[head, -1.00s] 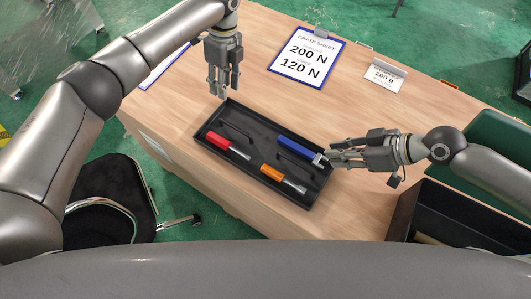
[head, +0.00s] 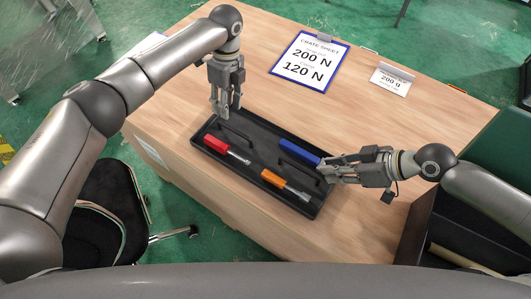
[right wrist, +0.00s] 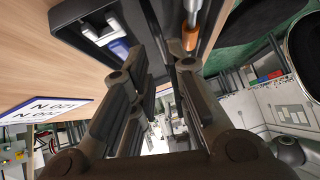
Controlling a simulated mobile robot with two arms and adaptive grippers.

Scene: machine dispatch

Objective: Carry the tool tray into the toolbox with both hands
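The black tool tray (head: 262,193) lies on the wooden table, holding a red-handled tool (head: 218,144), an orange-handled tool (head: 273,179), a blue-handled tool (head: 298,151) and dark bar-like handles. My left gripper (head: 227,113) points down at the tray's far left corner, its fingers apart; contact cannot be told. My right gripper (head: 323,171) reaches in from the right at the tray's right end. In the right wrist view its fingers (right wrist: 160,68) are apart, with the tray (right wrist: 140,12) beyond the tips. The dark toolbox (head: 413,232) with a green lid (head: 503,145) stands open at the right.
A clipboard sheet (head: 310,60) and a small "200 g" card (head: 391,79) lie at the back of the table (head: 170,80). A black chair (head: 105,205) stands at the lower left. The table between tray and toolbox is bare apart from my right arm.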

